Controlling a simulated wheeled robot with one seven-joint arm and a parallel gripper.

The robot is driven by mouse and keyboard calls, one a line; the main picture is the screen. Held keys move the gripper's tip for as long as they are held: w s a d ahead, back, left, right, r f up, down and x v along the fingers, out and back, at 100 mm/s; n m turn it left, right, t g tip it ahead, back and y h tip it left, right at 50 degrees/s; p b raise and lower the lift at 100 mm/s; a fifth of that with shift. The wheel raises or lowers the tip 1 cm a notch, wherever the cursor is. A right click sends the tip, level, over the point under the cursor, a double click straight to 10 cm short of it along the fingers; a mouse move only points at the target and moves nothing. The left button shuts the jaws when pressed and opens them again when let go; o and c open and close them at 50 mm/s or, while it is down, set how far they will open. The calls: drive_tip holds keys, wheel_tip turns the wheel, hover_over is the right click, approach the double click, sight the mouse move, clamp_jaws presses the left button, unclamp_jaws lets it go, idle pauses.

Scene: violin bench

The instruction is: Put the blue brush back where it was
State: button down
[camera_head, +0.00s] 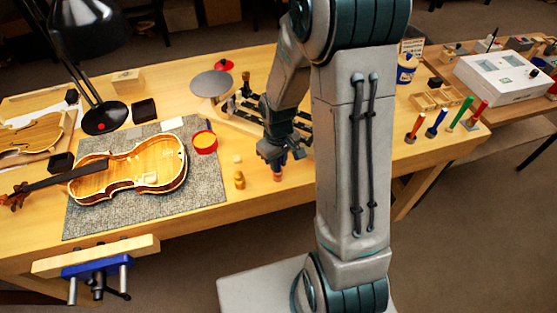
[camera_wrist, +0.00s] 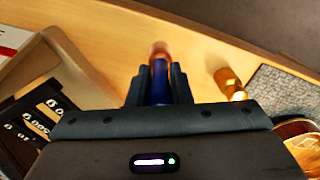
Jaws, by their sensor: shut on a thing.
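My gripper (camera_head: 271,157) is low over the bench, right of the grey mat. In the wrist view its fingers (camera_wrist: 159,90) are shut on a blue thing (camera_wrist: 158,78), apparently the blue brush, with an orange-brown end pointing away from the palm. In the head view the orange-brown end (camera_head: 277,175) shows just under the fingers; I cannot tell whether it touches the bench. An amber bottle (camera_head: 239,180) stands just left of it, and also shows in the wrist view (camera_wrist: 228,80). Another upright blue stick (camera_head: 435,124) stands at the bench's right end.
Red (camera_head: 415,127), green (camera_head: 461,113) and another red stick (camera_head: 478,115) stand near that blue stick. A violin body (camera_head: 135,170) lies on the grey mat (camera_head: 210,185), with a red tub (camera_head: 205,143). A dark rack (camera_wrist: 45,115) lies beside my gripper.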

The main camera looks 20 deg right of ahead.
drive_tip(key=shift+f, duration=0.15)
drive_tip(key=c, duration=1.7)
unclamp_jaws()
drive_tip(key=shift+c, duration=0.2)
drive_tip(key=o, duration=0.4)
wheel_tip(320, 180, up, 12)
drive_tip(key=shift+s+r, duration=0.1)
drive_tip(key=shift+r, duration=0.05)
drive_tip(key=s+r+m+t, duration=0.1)
drive_tip(key=s+r, duration=0.1)
drive_tip(key=s, duration=0.2)
drive_tip(key=s+r+m+t, duration=0.1)
drive_tip(key=s+r+m, duration=0.1)
drive_tip(key=s, duration=0.3)
drive_tip(key=s+r+m+t, duration=0.1)
drive_tip(key=s+r, duration=0.3)
drive_tip(key=s, duration=0.1)
drive_tip(key=shift+a+r+m, duration=0.1)
drive_tip(key=shift+r+m, duration=0.05)
drive_tip(key=shift+m, duration=0.15)
